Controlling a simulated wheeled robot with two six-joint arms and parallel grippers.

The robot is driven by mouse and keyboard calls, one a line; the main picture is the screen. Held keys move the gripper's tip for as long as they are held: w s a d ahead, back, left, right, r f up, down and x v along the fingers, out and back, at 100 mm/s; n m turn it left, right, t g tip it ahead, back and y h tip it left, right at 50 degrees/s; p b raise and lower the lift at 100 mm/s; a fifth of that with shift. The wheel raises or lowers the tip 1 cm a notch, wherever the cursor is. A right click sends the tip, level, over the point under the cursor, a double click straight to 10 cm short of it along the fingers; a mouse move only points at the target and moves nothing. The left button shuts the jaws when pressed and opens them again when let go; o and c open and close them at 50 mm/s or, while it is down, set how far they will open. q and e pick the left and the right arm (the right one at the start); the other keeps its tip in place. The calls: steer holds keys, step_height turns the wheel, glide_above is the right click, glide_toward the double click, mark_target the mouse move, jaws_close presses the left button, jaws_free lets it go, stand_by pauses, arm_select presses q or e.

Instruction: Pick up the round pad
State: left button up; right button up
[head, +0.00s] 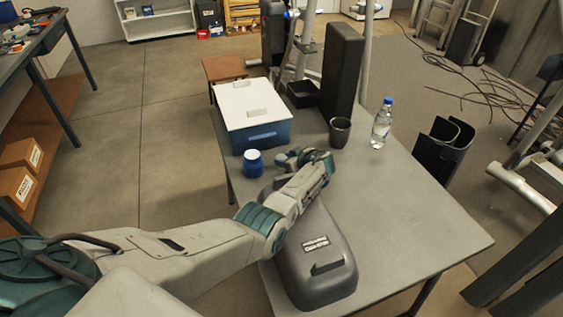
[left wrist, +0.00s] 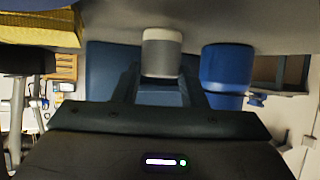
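A small round pad (left wrist: 162,55), pale with a grey band, shows as a short cylinder in the left wrist view. It lies between or just beyond the fingertips of my left gripper (left wrist: 160,72). The fingers are spread apart, one on each side of it; I cannot tell whether they touch it. In the head view my left gripper (head: 292,158) is low over the table, right of a blue jar with a white band (head: 253,163), and hides most of the pad there. The blue jar also stands beside the pad in the left wrist view (left wrist: 226,70). My right gripper is not in view.
A blue box with a white lid (head: 253,108) stands behind the gripper on the grey table (head: 415,225). A dark cup (head: 340,132), a water bottle (head: 381,123) and a tall black block (head: 343,70) stand farther right. A dark grey case (head: 315,262) lies under my left arm.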

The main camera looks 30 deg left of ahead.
arm_select(q)
steer(key=shift+r, duration=0.1)
steer(key=shift+c, duration=0.2)
step_height(320, 180, up, 10)
steer(key=shift+b, duration=0.4)
steer(key=shift+a, duration=0.1)
stand_by(1.3)
